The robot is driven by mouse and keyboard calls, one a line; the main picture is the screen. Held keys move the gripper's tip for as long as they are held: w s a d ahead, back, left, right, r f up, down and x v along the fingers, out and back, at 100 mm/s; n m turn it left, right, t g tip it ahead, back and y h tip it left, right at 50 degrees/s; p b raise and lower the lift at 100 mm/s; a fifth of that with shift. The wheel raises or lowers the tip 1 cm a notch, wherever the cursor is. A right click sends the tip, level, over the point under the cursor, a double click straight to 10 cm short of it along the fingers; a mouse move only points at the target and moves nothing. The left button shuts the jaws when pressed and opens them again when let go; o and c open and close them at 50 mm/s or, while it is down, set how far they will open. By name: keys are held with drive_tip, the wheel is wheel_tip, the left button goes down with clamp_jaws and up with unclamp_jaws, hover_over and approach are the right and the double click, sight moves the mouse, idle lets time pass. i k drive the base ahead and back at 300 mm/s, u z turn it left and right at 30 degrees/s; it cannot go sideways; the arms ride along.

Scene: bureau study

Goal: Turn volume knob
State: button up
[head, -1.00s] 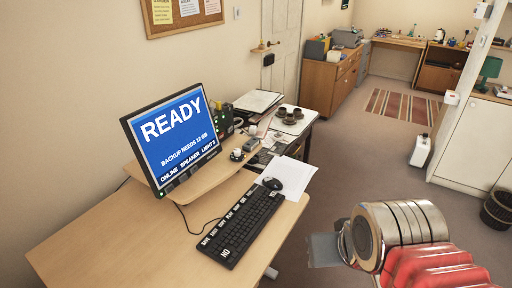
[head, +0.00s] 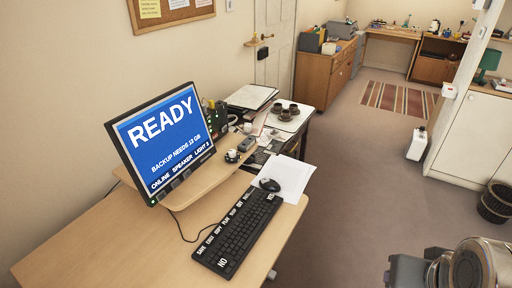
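A small round black-and-white thing (head: 232,156) sits on the right end of the raised monitor shelf (head: 205,183). It may be the volume knob, but it is too small to tell.
A black keyboard (head: 238,232), a mouse (head: 270,185) and white paper (head: 292,178) lie on the desk (head: 110,240). Dark cups on a tray (head: 290,117) stand behind.

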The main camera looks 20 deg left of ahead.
sight(232, 153)
drive_tip(key=z, duration=1.1)
drive_tip(key=i, duration=1)
drive_tip(key=u, duration=2.65)
